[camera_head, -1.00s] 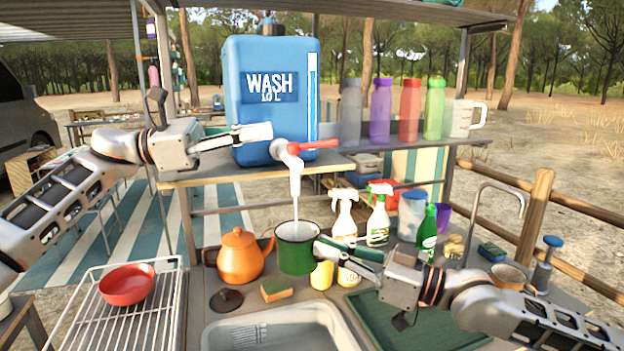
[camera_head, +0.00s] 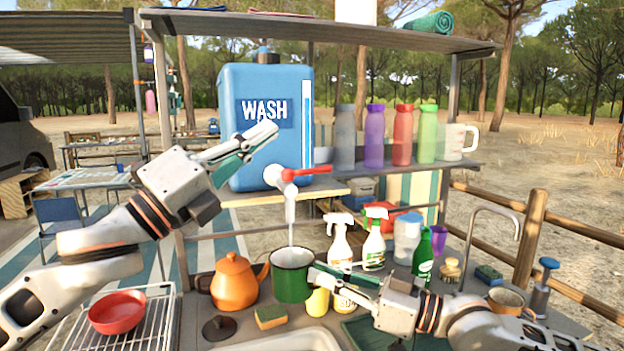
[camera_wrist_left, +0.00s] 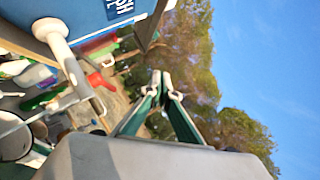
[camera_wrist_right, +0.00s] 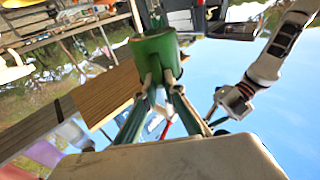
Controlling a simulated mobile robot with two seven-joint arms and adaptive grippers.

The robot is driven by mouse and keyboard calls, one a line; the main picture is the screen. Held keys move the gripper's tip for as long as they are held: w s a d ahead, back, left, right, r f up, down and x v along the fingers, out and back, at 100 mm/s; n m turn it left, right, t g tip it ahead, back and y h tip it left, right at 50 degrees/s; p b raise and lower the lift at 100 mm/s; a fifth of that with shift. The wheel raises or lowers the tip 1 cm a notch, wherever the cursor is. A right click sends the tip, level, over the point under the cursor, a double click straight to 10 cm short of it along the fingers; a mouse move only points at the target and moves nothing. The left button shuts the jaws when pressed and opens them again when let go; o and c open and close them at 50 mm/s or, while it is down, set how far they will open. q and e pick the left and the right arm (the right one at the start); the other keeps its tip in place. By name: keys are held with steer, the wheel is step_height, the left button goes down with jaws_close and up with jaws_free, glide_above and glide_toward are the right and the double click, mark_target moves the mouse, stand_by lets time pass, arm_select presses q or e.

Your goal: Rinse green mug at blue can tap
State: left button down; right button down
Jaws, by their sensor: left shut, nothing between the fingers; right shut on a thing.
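The blue can (camera_head: 240,150), marked WASH, stands on the shelf. Its white tap (camera_head: 290,205) has a red lever (camera_head: 306,172) pointing right, and a thin stream runs from the spout down to the green mug. The green mug (camera_head: 292,284) is upright under the tap; it also shows in the right wrist view (camera_wrist_right: 155,46). My right gripper (camera_head: 316,274) is shut on its right side. My left gripper (camera_head: 272,134) is shut and empty, raised in front of the can above the tap. The left wrist view shows the tap (camera_wrist_left: 52,30) and the closed fingertips (camera_wrist_left: 161,82).
An orange teapot (camera_head: 234,284) stands left of the mug, with a sponge (camera_head: 270,317) and a dark lid in front. Spray bottles (camera_head: 340,245) stand right behind the mug. A red bowl (camera_head: 117,312) sits on the rack. Several coloured bottles line the shelf.

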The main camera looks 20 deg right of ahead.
arm_select(q)
steer(key=s+f+n+y, duration=0.4)
steer(key=s+f+n, duration=0.25)
steer(key=f, duration=0.35)
glide_toward(327, 171)
steer(key=s+d, duration=0.1)
steer(key=d, duration=0.3)
steer(key=shift+m, duration=0.35)
steer(key=shift+w+d+r, duration=0.15)
steer(key=shift+w, duration=0.5)
steer(key=shift+w+d+r, duration=0.15)
steer(key=shift+w+r, duration=0.05)
steer(key=shift+w, duration=0.4)
steer(key=shift+w+d+r, duration=0.15)
steer(key=shift+w+d, duration=0.05)
steer(key=shift+w, duration=0.45)
steer(key=shift+w, duration=0.1)
steer(key=shift+w+d, duration=0.5)
steer(key=shift+d, duration=0.1)
